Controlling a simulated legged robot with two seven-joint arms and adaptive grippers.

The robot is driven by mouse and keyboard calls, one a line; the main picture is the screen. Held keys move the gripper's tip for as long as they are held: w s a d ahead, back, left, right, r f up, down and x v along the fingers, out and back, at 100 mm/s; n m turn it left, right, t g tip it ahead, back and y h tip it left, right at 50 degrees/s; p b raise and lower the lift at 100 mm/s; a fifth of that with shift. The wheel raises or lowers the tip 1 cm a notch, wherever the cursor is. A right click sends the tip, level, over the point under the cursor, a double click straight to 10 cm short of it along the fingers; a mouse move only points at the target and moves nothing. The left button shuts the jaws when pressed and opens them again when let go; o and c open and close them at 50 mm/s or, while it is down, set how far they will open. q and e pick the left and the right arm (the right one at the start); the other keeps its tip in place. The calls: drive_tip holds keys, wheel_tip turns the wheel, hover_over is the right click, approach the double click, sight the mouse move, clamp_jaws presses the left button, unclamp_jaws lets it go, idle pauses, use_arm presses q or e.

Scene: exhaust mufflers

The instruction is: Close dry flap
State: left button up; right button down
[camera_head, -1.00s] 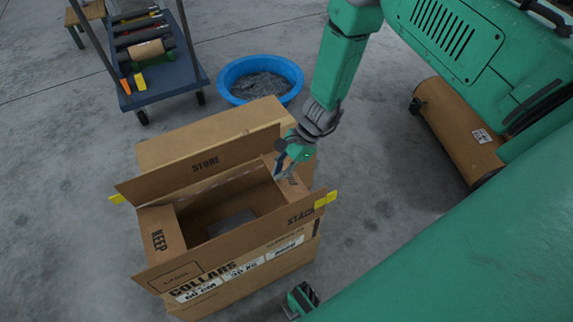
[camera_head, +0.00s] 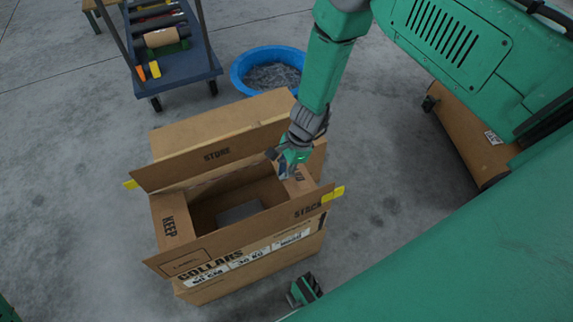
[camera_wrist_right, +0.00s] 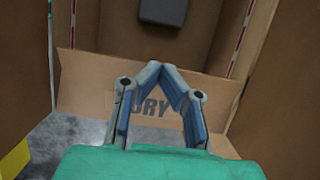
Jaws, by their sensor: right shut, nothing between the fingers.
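An open cardboard box stands on the floor in the head view, its front wall marked COLLARS (camera_head: 232,270). The dry flap (camera_head: 299,183) is at the box's right end, partly hidden by my right gripper (camera_head: 284,166). In the right wrist view the dry flap (camera_wrist_right: 85,88) shows its DRY lettering behind the fingers and slopes at the box opening. My right gripper (camera_wrist_right: 167,68) is shut and empty, its fingertips close together in front of the flap; I cannot tell whether they touch it. My left gripper is not seen.
The keep flap (camera_head: 171,219) is at the left end. A dark grey block (camera_head: 238,212) lies inside. A blue tub (camera_head: 240,80) and a cart (camera_head: 180,72) stand behind.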

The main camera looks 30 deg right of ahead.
drive_tip(key=shift+a+f+h, duration=0.35)
drive_tip(key=shift+f+h, duration=0.25)
drive_tip(key=shift+h, duration=0.2)
drive_tip(key=shift+x, duration=1.1)
drive_tip(key=shift+a, duration=0.15)
drive_tip(key=shift+r, duration=0.1)
